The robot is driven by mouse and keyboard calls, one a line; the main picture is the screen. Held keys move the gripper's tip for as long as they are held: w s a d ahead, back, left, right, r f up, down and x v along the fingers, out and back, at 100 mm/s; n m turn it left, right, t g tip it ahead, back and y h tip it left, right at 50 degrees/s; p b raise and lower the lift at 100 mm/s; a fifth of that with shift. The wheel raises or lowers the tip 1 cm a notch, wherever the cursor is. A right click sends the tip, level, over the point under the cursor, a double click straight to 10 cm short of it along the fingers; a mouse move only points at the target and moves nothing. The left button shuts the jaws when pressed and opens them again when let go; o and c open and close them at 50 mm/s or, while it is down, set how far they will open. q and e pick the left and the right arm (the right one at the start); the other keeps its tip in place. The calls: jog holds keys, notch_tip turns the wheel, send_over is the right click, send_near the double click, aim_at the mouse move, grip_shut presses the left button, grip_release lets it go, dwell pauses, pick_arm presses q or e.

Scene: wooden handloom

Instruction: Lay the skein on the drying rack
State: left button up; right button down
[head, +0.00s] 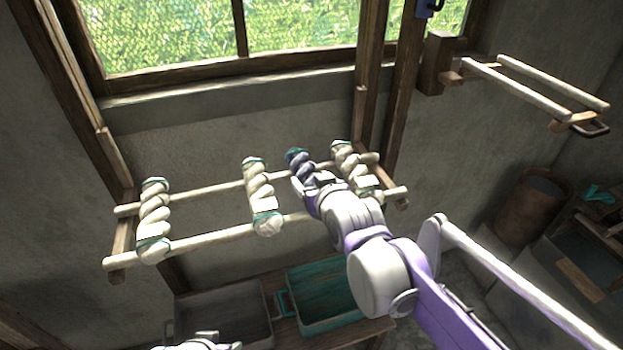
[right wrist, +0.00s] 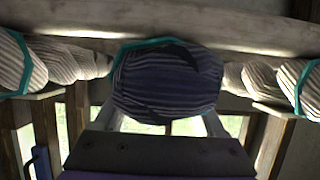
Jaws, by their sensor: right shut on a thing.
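The dark blue-violet skein (head: 299,160) is at the drying rack (head: 205,237), between two cream skeins. Its top end shows by the back rail; its lower part is hidden behind my right gripper (head: 313,187). My right gripper is shut on it. In the right wrist view the skein (right wrist: 165,82) fills the middle, striped dark, with a teal tie, in front of a pale rail (right wrist: 160,20). I cannot tell whether it rests on both rails. A pale part at the bottom edge of the head view may be my left gripper (head: 205,342); its fingers are unclear.
Cream skeins lie across the rack at left (head: 154,220), middle (head: 262,195) and right (head: 346,160). Below stand a grey tub (head: 225,318) and a teal tub (head: 325,322). A second wooden frame (head: 525,90) juts from the wall at upper right. The rack is bare between the left and middle skeins.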

jog(key=shift+f, duration=0.15)
grip_release()
jog(key=v, duration=1)
jog(key=shift+s, duration=0.35)
